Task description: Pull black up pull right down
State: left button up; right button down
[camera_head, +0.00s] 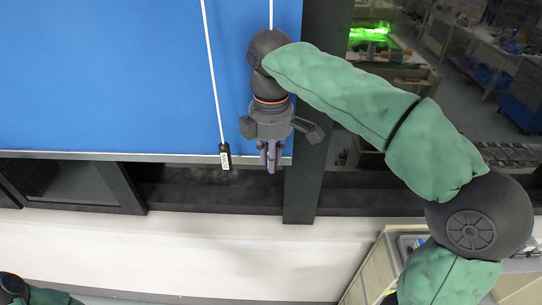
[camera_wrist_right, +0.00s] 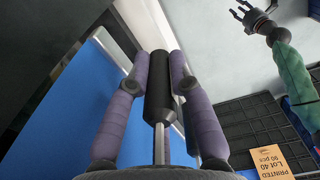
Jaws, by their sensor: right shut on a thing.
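A blue blind-like panel (camera_head: 110,75) fills the upper left of the head view. Two white cords hang in front of it. The left cord (camera_head: 212,72) ends in a black pull with a white label (camera_head: 225,157), hanging free at the panel's lower edge. The right cord (camera_head: 271,14) runs down behind my right arm. My right gripper (camera_head: 271,160) points down at that lower edge. In the right wrist view, its purple fingers are shut on a black cylindrical pull (camera_wrist_right: 158,88). My left gripper (camera_wrist_right: 258,14) is small at the upper right there, fingers apart and empty.
A dark vertical post (camera_head: 308,185) stands just right of my right gripper. A dark ledge (camera_head: 205,190) runs below the panel. A label reading "PRINTED" (camera_wrist_right: 268,160) lies on a black grid-like crate (camera_wrist_right: 250,125) at the wrist view's lower right.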

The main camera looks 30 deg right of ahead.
jog(key=shift+f, duration=0.15)
notch_tip(320, 180, down, 23)
jog(key=b, duration=1.3)
jog(key=shift+s, duration=0.15)
jog(key=shift+a, duration=0.1)
jog(key=c, duration=1.1)
grip_release()
jog(key=shift+r, duration=0.3)
notch_tip(320, 180, up, 12)
jog(key=shift+f, duration=0.1)
